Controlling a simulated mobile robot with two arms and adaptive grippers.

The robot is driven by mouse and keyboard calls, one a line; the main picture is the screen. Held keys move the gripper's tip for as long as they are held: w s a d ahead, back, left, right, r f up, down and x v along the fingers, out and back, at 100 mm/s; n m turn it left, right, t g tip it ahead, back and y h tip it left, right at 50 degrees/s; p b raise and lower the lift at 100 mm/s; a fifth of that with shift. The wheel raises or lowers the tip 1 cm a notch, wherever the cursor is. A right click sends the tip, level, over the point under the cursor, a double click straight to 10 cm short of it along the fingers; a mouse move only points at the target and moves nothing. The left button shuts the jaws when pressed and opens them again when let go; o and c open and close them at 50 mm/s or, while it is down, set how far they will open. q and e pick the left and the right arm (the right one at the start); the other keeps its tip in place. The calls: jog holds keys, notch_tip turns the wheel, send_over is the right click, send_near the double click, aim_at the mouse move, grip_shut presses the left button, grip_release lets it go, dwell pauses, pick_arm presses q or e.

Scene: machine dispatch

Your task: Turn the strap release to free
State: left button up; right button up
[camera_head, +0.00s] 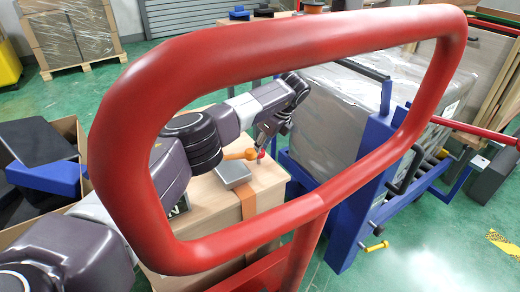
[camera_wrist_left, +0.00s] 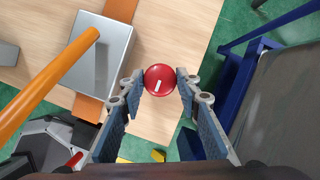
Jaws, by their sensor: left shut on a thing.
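The strap release appears to be a grey box (camera_head: 234,174) with an orange lever (camera_head: 238,154), on a wooden crate (camera_head: 214,205) with an orange strap (camera_head: 248,206). The wrist view shows the lever (camera_wrist_left: 48,84) rising from the grey box (camera_wrist_left: 103,58) towards the lower left. A round red knob (camera_wrist_left: 159,80) with a white mark is beside the box. My left gripper (camera_wrist_left: 160,84) is shut on this knob, one fingertip on each side. In the head view the left gripper (camera_head: 263,143) is small and partly hides the knob. My right gripper is not in view.
A large red tubular frame (camera_head: 310,38) crosses the near foreground. A wrapped load (camera_head: 335,110) stands by a blue frame (camera_head: 355,190) right of the crate. A cardboard box (camera_head: 75,135) with dark and blue items is at left. Green floor (camera_head: 430,235) is open at lower right.

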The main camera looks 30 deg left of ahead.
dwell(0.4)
pick_arm(q)
jog(key=o, duration=1.1)
jog(key=shift+r, duration=0.1)
jog(key=v, duration=1.2)
jog(key=shift+a, duration=0.1)
